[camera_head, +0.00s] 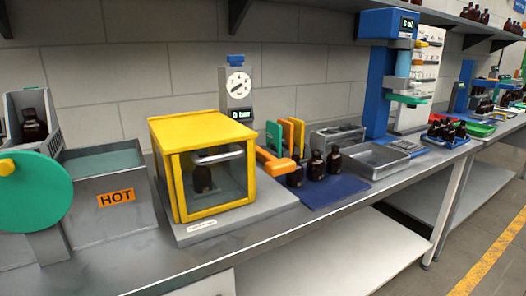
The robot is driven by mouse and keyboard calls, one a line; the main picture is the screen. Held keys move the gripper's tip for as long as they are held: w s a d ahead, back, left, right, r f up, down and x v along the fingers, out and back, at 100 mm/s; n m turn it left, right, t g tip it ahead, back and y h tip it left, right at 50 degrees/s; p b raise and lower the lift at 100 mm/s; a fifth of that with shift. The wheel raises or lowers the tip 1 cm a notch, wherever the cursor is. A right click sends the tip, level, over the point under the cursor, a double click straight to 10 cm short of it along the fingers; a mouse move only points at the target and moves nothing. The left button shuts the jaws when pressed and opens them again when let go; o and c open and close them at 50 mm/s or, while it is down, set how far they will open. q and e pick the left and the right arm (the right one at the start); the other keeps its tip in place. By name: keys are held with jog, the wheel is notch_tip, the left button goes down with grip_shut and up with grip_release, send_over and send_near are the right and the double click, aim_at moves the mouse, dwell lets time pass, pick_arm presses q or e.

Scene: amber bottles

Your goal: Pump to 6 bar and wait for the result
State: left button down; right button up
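A yellow-framed test box (182,128) with clear panels stands on a grey base plate on the bench. A dark amber bottle (202,180) stands upright inside it, and a grey handle (218,156) crosses its front panel, which looks shut. Behind the box is a grey gauge post with a round white dial (238,84) and a small display (242,114) that appears to read 0 bar. An orange lever (275,163) sits at the box's right side. Neither of my grippers is in view.
Several amber bottles (316,166) stand at a blue mat (335,188), right of the box. Left are a grey HOT tank (105,172) and a green wheel (35,200). A metal tray (376,160) and a blue column device (378,90) stand farther right. The bench's front strip is clear.

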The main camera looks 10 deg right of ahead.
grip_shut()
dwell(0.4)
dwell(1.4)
